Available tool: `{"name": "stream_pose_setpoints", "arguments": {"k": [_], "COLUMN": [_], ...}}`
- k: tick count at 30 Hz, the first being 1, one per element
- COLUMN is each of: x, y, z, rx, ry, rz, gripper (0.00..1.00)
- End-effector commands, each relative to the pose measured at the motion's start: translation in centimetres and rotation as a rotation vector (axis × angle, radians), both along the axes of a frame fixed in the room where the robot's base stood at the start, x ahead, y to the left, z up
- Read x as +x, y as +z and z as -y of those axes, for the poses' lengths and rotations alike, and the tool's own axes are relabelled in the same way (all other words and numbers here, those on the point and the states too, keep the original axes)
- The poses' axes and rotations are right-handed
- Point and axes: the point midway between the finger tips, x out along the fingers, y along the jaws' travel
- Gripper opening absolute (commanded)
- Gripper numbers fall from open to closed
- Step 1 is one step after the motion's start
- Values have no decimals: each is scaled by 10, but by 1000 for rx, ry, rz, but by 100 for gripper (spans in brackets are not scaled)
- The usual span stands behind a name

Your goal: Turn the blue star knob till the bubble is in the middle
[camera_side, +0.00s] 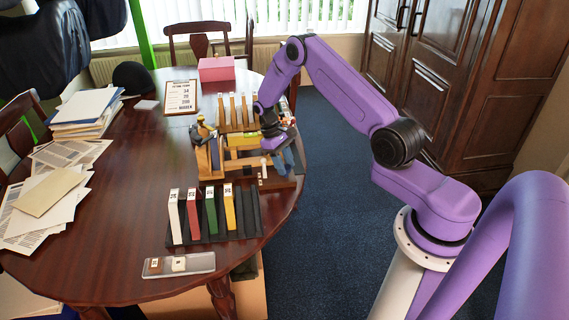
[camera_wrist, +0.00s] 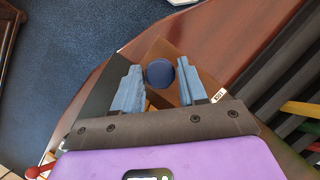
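The blue knob (camera_wrist: 160,73) shows in the wrist view as a dark round disc between my fingertips, over a brown wooden base. My gripper (camera_wrist: 160,66) has its two pale blue fingers apart, one on each side of the knob. The gaps are narrow, and I cannot tell whether either finger touches it. In the side view my gripper (camera_side: 286,158) points down at the right end of the wooden fixture (camera_side: 216,158), and the knob cannot be made out there. No bubble can be made out.
A black rack (camera_side: 245,222) with white, red, green and yellow upright pieces stands in front of the fixture. A clear tray (camera_side: 180,265) lies nearer the table edge. A pink box (camera_side: 216,69) and a clipboard (camera_side: 181,97) are behind. Papers (camera_side: 45,190) cover the left side.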

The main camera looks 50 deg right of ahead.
Motion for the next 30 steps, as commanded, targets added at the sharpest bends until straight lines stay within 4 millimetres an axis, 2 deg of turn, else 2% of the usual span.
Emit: {"name": "stream_pose_setpoints", "arguments": {"k": [1, 3, 7, 13, 19, 20, 21, 22, 30], "x": [0, 0, 0, 0, 0, 0, 0, 0, 0], "y": [0, 0, 0, 0, 0, 0, 0, 0, 1], "z": [0, 0, 0, -1, -1, 0, 0, -1, -1], "rx": [0, 0, 0, 0, -1, -1, -1, -1, 0], "ry": [0, 0, 10, 125, 124, 124, 124, 124, 122], "rz": [0, 0, 0, 1, 1, 1, 1, 1, 1], "gripper": [24, 5, 5, 5, 5, 42, 55, 60, 60]}}
